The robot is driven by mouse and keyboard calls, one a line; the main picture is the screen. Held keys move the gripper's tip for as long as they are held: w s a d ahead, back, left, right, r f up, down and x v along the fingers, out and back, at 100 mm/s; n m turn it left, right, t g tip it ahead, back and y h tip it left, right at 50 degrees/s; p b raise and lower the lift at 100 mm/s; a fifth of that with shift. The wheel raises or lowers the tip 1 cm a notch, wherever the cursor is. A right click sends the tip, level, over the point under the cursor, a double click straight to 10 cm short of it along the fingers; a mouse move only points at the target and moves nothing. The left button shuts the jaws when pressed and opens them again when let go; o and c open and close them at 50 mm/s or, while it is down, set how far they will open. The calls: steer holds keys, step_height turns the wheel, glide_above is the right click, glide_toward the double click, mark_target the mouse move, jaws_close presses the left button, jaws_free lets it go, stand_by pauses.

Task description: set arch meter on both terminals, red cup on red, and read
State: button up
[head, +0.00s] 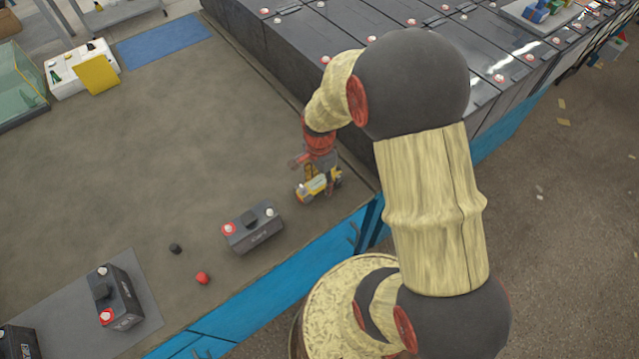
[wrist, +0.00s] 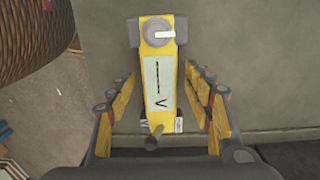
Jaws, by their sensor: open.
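The yellow arch meter (head: 316,185) is at the right end of the bench, near its front edge. In the wrist view the meter (wrist: 159,88) shows a grey dial with a white mark at the top, and a pale face with a black line and a V. My gripper (wrist: 163,100) is open, with a finger on each side of the meter and gaps between. In the head view my gripper (head: 317,160) is over the meter. I cannot make out the meter's red cup. The nearest battery (head: 255,233) has a red terminal (head: 228,229) at left and a pale terminal (head: 270,212) at right.
A loose black cap (head: 175,248) and red cap (head: 202,278) lie left of that battery. Another battery (head: 122,300) stands on a grey mat (head: 148,285), and one more (head: 18,343) is at the lower left corner. Dark battery rows (head: 290,50) border the bench. Its middle is clear.

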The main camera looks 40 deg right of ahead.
steer(key=shift+f, duration=0.1)
stand_by(0.3)
jaws_close()
stand_by(0.6)
